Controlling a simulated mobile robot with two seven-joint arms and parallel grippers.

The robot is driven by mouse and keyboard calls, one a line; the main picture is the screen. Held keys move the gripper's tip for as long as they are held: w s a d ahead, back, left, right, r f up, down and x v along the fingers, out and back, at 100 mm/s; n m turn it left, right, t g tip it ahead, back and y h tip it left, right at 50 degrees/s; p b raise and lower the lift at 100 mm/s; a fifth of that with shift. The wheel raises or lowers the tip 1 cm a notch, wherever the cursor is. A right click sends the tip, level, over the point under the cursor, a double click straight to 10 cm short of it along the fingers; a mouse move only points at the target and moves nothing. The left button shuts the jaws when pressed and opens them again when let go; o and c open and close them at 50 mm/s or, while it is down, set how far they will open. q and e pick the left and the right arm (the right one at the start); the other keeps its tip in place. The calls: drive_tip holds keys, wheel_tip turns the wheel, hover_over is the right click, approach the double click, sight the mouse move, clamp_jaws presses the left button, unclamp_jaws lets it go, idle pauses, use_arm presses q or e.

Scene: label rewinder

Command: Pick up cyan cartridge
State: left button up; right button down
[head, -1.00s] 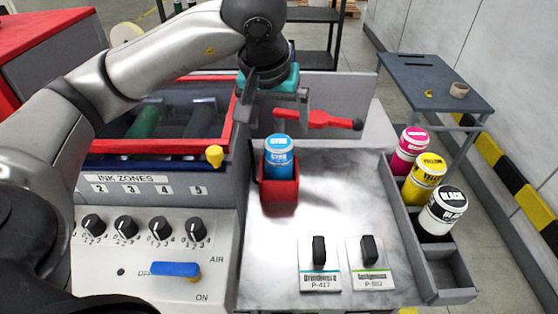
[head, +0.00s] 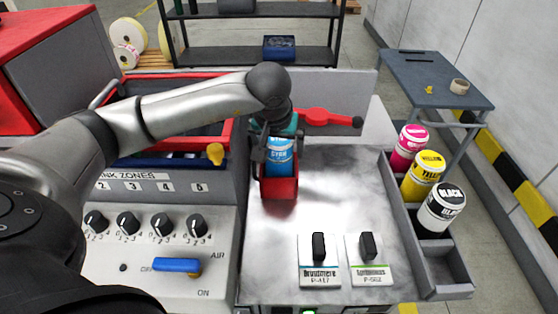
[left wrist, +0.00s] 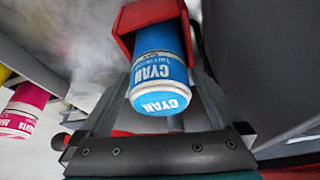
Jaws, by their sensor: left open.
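The cyan cartridge (head: 280,155) stands upright in a red holder (head: 279,188) on the metal worktop. My left gripper (head: 275,150) is open and lowered around the cartridge's upper part in the head view, its arm covering part of the view of the top. In the left wrist view, the cartridge (left wrist: 160,72) sits between the two open fingers, with its labelled cap toward the camera and its lower end in the red holder (left wrist: 150,14). I cannot tell whether the fingers touch it. My right gripper is not in view.
Magenta (head: 408,148), yellow (head: 424,176) and black (head: 440,210) cartridges stand in a grey rack at the right. A red-handled lever (head: 325,117) lies behind the holder. Two labelled plates with black knobs (head: 319,247) sit at the worktop's front. A control panel (head: 120,270) is at left.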

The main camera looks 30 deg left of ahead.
use_arm(q)
drive_tip(key=shift+x, duration=0.95)
drive_tip(key=shift+r, duration=0.1)
clamp_jaws()
